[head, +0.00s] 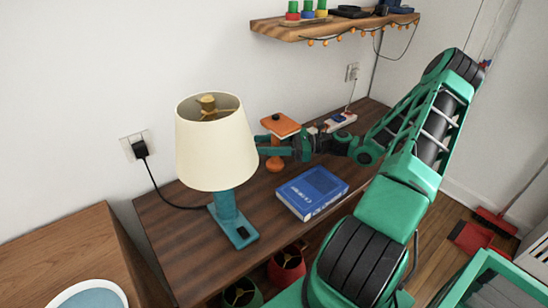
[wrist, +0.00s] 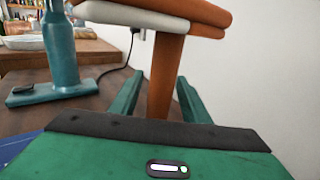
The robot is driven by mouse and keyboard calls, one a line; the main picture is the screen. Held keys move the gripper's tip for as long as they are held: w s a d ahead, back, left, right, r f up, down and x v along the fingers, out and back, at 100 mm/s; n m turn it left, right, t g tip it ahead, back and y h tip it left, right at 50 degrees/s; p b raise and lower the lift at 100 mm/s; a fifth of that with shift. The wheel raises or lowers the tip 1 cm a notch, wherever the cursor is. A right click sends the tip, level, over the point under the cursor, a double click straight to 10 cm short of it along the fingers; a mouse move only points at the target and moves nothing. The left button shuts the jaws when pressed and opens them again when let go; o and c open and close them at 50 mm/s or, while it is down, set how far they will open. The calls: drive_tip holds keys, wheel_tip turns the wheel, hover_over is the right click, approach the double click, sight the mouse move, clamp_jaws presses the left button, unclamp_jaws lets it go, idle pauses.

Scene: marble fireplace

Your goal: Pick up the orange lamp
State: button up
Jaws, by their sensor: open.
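The orange lamp (head: 274,164) is a small lamp with a flat orange head and an orange stem, standing on the dark wooden desk (head: 160,227) near the wall. In the wrist view its stem (wrist: 164,75) rises between my fingers, with the orange and white head above them. My gripper (head: 268,147) is open, one finger on each side of the stem. The gripper also shows in the wrist view (wrist: 158,95). I cannot tell whether either finger touches the stem. The lamp's foot is hidden by my gripper in the wrist view.
A teal lamp with a cream shade (head: 214,147) stands left of the orange lamp. A blue book (head: 312,192) lies in front. A white power strip (head: 340,121) lies behind to the right. A wooden shelf (head: 280,30) hangs above.

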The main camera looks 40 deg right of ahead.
drive_tip(key=shift+c, duration=0.6)
clamp_jaws()
